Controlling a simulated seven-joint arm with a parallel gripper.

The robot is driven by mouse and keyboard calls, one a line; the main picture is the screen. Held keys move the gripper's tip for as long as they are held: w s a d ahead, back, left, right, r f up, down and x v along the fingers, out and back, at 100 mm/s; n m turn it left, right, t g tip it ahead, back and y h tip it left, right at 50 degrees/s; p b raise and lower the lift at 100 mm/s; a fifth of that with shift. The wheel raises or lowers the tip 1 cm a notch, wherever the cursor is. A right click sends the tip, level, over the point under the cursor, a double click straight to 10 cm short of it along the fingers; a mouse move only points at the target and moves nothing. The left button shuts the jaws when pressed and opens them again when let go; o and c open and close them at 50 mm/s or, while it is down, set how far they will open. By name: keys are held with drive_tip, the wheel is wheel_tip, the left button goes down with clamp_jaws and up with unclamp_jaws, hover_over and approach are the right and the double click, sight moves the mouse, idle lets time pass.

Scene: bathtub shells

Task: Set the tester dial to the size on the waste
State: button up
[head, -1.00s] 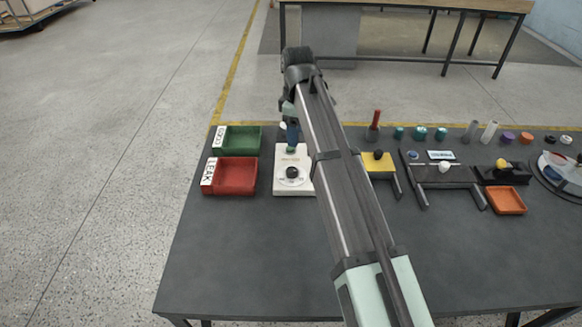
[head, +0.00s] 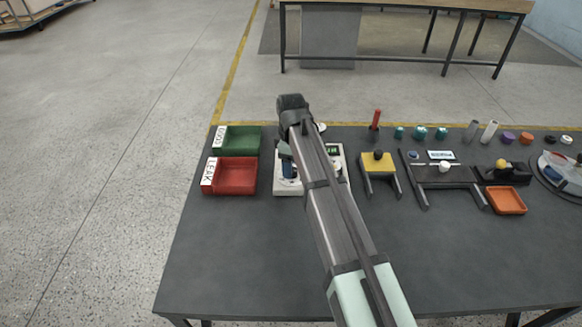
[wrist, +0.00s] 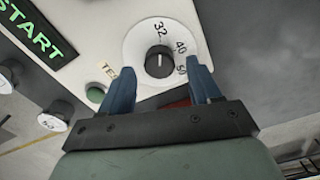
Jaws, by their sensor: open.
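The tester is a white box (head: 279,188) beside the trays in the head view, partly hidden by my arm. In the wrist view its white dial plate (wrist: 135,45) shows the numbers 32, 40 and 50 around a black knob (wrist: 159,61). A pale mark on the knob points roughly toward 32. My gripper (wrist: 161,76) is open, its blue fingers on either side of the near part of the knob; I cannot tell whether they touch it. A green START display (wrist: 30,30) and a green button (wrist: 96,95) are on the panel. I cannot make out a size on any waste.
A green tray (head: 240,151) and a red tray labelled LEAK (head: 236,190) stand left of the tester. A yellow-topped stand (head: 379,162), a dark bench fixture (head: 440,173) and an orange tray (head: 507,200) are to the right. The front of the table is clear.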

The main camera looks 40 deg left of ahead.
drive_tip(key=shift+f, duration=0.8)
drive_tip(key=shift+c, duration=0.4)
drive_tip(key=c, duration=1)
drive_tip(key=shift+o, duration=0.2)
drive_tip(key=m, duration=0.5)
drive_tip(key=shift+m, duration=0.3)
drive_tip(key=m, duration=0.6)
drive_tip(key=shift+w, duration=0.15)
